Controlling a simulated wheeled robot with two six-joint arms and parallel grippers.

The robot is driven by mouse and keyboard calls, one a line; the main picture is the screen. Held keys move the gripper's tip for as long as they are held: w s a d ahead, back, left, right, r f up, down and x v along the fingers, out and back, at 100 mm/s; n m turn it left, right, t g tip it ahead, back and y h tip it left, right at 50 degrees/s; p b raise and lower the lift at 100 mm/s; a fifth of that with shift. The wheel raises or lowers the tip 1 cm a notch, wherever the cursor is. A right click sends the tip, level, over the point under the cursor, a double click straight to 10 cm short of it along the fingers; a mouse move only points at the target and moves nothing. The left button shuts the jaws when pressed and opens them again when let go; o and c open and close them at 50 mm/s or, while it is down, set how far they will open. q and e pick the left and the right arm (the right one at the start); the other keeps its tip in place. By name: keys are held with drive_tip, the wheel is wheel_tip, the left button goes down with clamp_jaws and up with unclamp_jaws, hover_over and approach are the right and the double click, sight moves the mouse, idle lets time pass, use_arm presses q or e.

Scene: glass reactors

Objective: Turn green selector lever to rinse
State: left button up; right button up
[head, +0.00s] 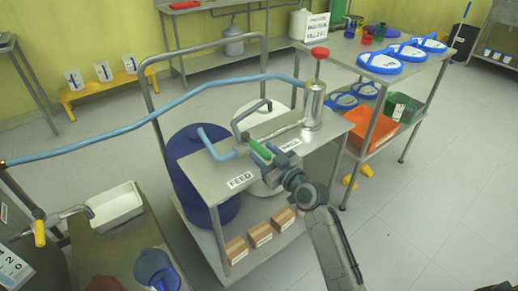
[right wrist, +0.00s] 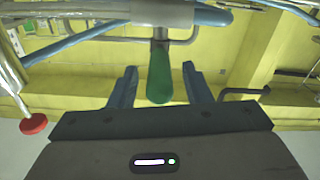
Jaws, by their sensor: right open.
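The green selector lever (head: 260,150) is on the steel cart top, between the FEED label (head: 240,180) and a second label (head: 289,145) that is too small to read surely. My right gripper (head: 277,163) is at the lever, reaching in from the lower right. In the right wrist view the green lever (right wrist: 160,77) hangs between the two open fingers of my right gripper (right wrist: 159,85), with gaps on both sides. The lever joins a metal pipe above it in that view. My left gripper is not in view.
A steel cylinder with a red knob (head: 319,53) stands at the cart's back right. A blue hose (head: 165,98) crosses above the cart. A blue drum (head: 190,165) and a white drum (head: 262,117) sit below. An orange bin (head: 371,128) is on the right table's shelf.

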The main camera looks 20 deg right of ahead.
sight(256, 146)
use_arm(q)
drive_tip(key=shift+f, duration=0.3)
use_arm(e)
drive_tip(key=shift+x, duration=1.4)
clamp_jaws()
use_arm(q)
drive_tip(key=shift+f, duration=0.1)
use_arm(e)
drive_tip(key=shift+f, duration=0.1)
